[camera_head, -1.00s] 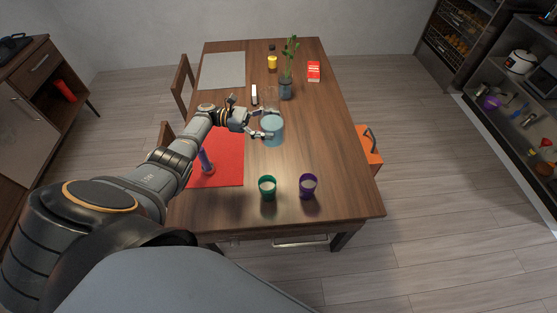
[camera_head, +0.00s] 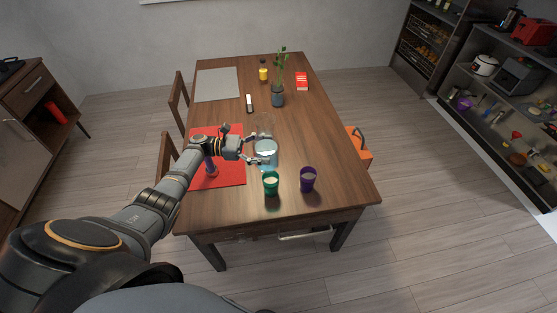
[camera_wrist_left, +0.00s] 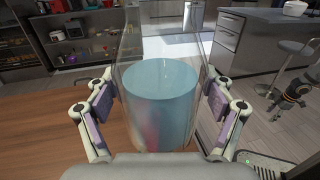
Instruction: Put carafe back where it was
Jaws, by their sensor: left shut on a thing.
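The carafe (camera_head: 266,148) is clear glass with pale blue liquid in it. It is upright over the middle of the wooden table, beyond the cups and beside the red mat. My left gripper (camera_head: 263,153) is shut around its lower body. In the left wrist view the carafe (camera_wrist_left: 160,105) stands between both fingers of the left gripper (camera_wrist_left: 160,112), and its top runs out of the picture. I cannot tell whether its base touches the table. My right gripper is not in view.
A green cup (camera_head: 271,183) and a purple cup (camera_head: 307,179) stand at the table's near end, close to the carafe. A red mat (camera_head: 231,171) lies left. A plant in a vase (camera_head: 278,99), a yellow-bodied jar (camera_head: 263,74) and a red box (camera_head: 301,82) stand farther back. The right side of the table is clear.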

